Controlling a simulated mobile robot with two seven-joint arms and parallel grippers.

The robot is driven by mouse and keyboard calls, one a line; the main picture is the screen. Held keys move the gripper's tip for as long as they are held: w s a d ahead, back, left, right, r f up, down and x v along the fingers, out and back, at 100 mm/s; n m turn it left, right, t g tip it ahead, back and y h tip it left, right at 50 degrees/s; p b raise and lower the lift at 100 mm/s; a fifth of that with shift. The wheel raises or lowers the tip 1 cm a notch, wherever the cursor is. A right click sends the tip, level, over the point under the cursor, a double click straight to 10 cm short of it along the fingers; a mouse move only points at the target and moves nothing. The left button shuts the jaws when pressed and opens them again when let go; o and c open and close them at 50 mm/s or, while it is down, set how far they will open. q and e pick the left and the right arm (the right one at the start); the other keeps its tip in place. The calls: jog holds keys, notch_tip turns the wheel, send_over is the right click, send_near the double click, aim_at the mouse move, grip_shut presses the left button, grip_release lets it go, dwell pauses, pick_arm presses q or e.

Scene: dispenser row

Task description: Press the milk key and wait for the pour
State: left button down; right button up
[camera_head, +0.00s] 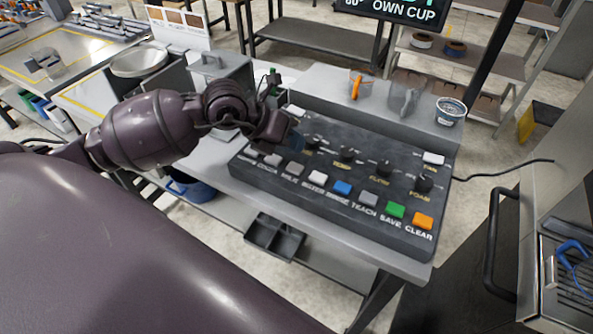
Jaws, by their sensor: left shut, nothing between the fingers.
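The dark control panel (300,210) lies sloped on a light table, with a front row of keys and several black knobs. The grey key above the label that reads MILK (295,168) is third from the left in this row. My left gripper (292,141) is shut and empty, reaching over the panel's upper left part, behind the milk key in the picture. A gap shows between its tip and the milk key; its height above the panel is hard to tell. It hides part of the upper left of the panel. My right gripper is not in view.

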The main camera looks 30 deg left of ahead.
aim_at(295, 168)
pick_arm(q)
jog(key=shift+f+b, duration=0.5)
jog(key=shift+f, duration=0.9)
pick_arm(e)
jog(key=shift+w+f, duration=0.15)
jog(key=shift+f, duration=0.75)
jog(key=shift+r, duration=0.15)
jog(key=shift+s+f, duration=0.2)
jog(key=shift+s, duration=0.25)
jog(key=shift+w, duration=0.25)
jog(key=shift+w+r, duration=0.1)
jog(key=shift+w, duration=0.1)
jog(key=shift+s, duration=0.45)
pick_arm(q)
jog(key=shift+f, duration=0.1)
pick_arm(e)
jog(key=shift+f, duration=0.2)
